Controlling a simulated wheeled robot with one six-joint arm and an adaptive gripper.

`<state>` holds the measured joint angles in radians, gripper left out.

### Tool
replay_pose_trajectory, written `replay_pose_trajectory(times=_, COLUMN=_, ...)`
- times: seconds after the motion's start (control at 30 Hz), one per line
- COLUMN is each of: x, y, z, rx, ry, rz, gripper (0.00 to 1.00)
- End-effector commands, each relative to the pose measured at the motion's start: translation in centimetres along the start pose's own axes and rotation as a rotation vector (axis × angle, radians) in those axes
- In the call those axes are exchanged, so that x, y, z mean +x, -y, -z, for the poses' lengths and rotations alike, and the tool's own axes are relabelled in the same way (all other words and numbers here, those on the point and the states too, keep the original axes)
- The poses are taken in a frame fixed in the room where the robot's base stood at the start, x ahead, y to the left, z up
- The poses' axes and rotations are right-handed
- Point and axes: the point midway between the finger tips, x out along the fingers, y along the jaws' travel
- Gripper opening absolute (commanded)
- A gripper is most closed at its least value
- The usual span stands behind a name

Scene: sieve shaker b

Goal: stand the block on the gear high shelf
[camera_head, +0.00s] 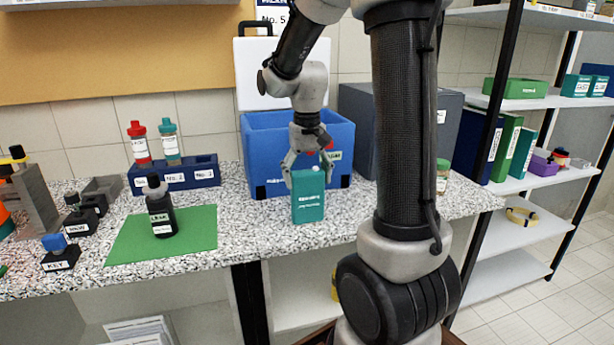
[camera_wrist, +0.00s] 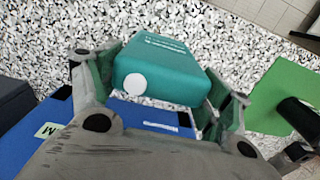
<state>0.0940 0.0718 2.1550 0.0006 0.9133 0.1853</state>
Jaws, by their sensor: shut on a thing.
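The block (camera_head: 308,203) is a teal box with white print, upright in front of the blue crate (camera_head: 262,178), near the counter's front edge. My gripper (camera_head: 307,172) comes down from above and is shut on its upper part. In the wrist view the block (camera_wrist: 170,62) sits between my two fingers (camera_wrist: 160,92), showing a white round spot on its near end. I cannot tell whether its base touches the counter. The shelf rack stands at the right, with an upper board (camera_head: 540,103) bearing a green box and teal boxes; I cannot read which board is the gear high shelf.
The counter (camera_head: 250,230) also holds a green mat (camera_head: 190,238) with a dark bottle (camera_head: 160,212), a blue bottle rack (camera_head: 178,178) and small labelled stands at left. A grey box (camera_head: 365,110) is beside the crate.

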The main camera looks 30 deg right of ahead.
Motion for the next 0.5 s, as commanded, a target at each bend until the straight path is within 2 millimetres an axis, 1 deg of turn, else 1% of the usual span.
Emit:
replay_pose_trajectory(times=0.03, x=0.15, y=0.0, z=0.0, rx=0.0, ry=0.0, rz=0.0, gripper=0.22)
replay_pose_trajectory(times=0.07, x=0.17, y=0.0, z=-0.01, rx=0.0, ry=0.0, rz=0.0, gripper=0.82)
replay_pose_trajectory(times=0.1, x=0.16, y=0.0, z=0.0, rx=0.0, ry=0.0, rz=0.0, gripper=0.89)
replay_pose_trajectory(times=0.17, x=0.15, y=0.0, z=-0.01, rx=0.0, ry=0.0, rz=0.0, gripper=1.0)
replay_pose_trajectory(times=0.5, x=0.12, y=0.0, z=-0.01, rx=0.0, ry=0.001, rz=0.0, gripper=1.0)
